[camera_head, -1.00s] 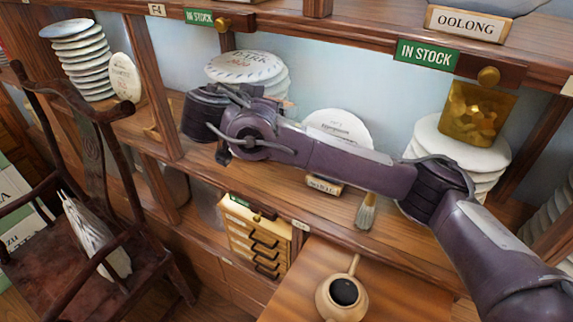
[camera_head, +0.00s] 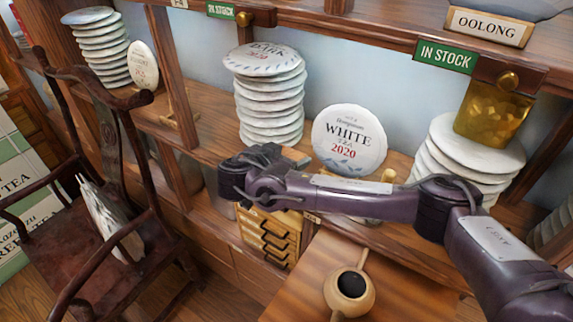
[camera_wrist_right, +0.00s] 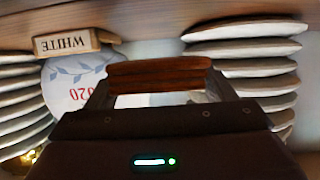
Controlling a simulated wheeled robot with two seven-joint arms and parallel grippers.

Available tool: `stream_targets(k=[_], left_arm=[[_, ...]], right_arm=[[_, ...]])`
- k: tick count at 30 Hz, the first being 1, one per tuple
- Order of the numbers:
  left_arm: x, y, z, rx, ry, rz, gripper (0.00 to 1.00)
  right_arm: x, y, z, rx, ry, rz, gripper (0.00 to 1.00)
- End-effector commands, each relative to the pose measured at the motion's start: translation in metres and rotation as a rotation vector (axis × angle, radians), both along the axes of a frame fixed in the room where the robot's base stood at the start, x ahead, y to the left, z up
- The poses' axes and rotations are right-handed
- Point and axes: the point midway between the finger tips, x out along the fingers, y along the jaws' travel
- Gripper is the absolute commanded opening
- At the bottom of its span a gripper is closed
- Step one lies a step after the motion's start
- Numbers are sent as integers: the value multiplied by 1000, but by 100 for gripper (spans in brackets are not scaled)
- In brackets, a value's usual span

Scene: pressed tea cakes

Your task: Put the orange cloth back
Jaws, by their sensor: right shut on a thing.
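My right gripper (camera_head: 297,157) is in front of the shelf, between a cake stack and the white tea cake. In the right wrist view the gripper (camera_wrist_right: 158,84) is shut on a rust-brown, streaked strip (camera_wrist_right: 160,70), which seems to be the orange cloth seen edge-on. The rest of it is hidden, and I cannot make it out in the head view. A gold patterned square (camera_head: 492,112), maybe another cloth, hangs below a round knob (camera_head: 508,81) at the right. Another knob (camera_head: 244,18) on the upper board has nothing hanging from it. My left gripper is not in view.
The white tea cake (camera_head: 349,140) stands upright on the shelf. Cake stacks stand left (camera_head: 268,100) and right (camera_head: 455,150) of it. Below are a teapot (camera_head: 350,286) on a table (camera_head: 300,290) and small drawers (camera_head: 268,235). A dark chair (camera_head: 60,240) stands at the left.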

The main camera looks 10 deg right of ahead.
Motion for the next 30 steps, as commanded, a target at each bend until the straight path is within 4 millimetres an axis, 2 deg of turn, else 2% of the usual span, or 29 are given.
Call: stream_targets(k=[9,20,21,26,30], left_arm=[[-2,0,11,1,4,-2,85],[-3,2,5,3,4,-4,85],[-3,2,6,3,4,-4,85],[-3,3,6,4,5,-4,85],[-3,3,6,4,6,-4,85]], right_arm=[[0,0,-39,-1,1,0,52],[0,0,-45,0,0,0,52],[0,0,-44,0,0,0,79],[0,0,-43,0,0,0,98],[0,0,-43,-1,1,0,98]])
